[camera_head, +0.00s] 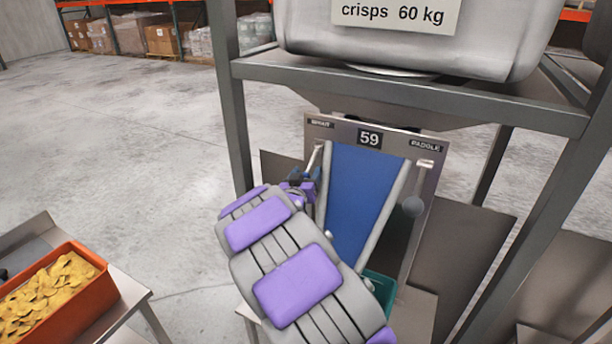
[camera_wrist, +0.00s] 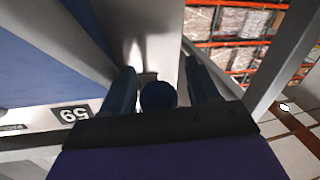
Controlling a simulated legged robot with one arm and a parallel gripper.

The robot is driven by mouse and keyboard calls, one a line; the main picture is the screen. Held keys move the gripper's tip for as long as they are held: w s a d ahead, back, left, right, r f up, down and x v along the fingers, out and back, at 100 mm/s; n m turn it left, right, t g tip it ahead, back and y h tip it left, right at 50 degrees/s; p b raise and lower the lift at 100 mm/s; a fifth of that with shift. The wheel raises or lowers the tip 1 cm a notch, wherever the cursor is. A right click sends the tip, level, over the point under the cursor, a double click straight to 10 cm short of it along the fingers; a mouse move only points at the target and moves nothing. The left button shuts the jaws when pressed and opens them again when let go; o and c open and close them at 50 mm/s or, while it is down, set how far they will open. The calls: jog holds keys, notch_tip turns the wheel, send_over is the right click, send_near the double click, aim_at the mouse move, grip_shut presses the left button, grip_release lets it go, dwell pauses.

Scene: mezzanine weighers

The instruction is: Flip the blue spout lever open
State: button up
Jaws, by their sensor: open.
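The spout lever (camera_head: 315,158) is a pale rod on the left side of the grey panel (camera_head: 432,168) marked 59, under a small label. Its dark blue round knob (camera_wrist: 157,96) shows in the wrist view between my two fingers. My gripper (camera_head: 303,178) is at this lever in the head view, and it also shows in the wrist view (camera_wrist: 162,82). Its fingers are apart, one on each side of the knob. I cannot tell whether they touch it. In the head view the knob is mostly hidden by my gripper.
A blue chute (camera_head: 360,195) runs down the panel's middle. On the right, the paddle lever (camera_head: 413,206) has a grey ball. A teal container (camera_head: 382,287) is below. Frame posts (camera_head: 230,100) stand close by. An orange crate of crisps (camera_head: 110,285) is at the left.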

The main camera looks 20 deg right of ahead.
grip_shut()
dwell(0.4)
